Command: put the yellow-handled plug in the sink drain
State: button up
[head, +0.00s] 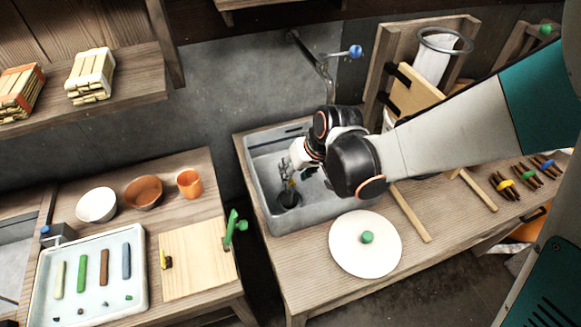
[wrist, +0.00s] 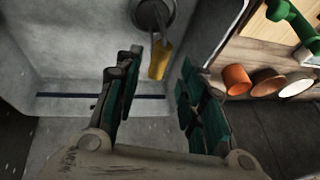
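The grey sink (head: 262,180) is set in the wooden counter. A dark round piece at the drain (wrist: 152,14) shows at the top of the wrist view, and in the head view (head: 289,201) on the sink floor. The plug's yellow handle (wrist: 160,60) rises from it on a grey stem. I cannot tell whether the plug is seated in the drain. My gripper (wrist: 161,66) is inside the sink, open, with its dark green-padded fingers apart on either side of the handle's line. No finger visibly touches the handle. In the head view my gripper (head: 293,177) partly hides the plug.
A tap with a blue knob (head: 355,51) stands behind the sink. A white round lid with a green knob (head: 345,252) lies on the counter in front. The left table holds a tray (head: 131,285), bowls, an orange cup (head: 190,183) and a board (head: 200,265).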

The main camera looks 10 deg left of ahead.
jog(key=p+v, duration=0.3)
jog(key=v, duration=0.4)
jog(key=shift+p, duration=0.3)
jog(key=w+d+r+m+t+h+p, duration=0.1)
jog(key=w+d+r+m+h, duration=0.2)
jog(key=d, duration=0.6)
jog(key=w+d+r+t+p, duration=0.15)
jog(key=w+d, duration=0.25)
jog(key=d, duration=0.4)
jog(key=s+d+r+m+t+b, duration=0.1)
jog(key=s+d+b, duration=0.3)
jog(key=s, duration=0.5)
jog(key=s+d+r+m+t+h+b, duration=0.1)
jog(key=s+d+r+b, duration=0.2)
jog(key=s+d, duration=0.3)
jog(key=s+b, duration=0.1)
jog(key=s, duration=0.2)
jog(key=shift+s+m, duration=0.2)
jog(key=shift+m, duration=0.2)
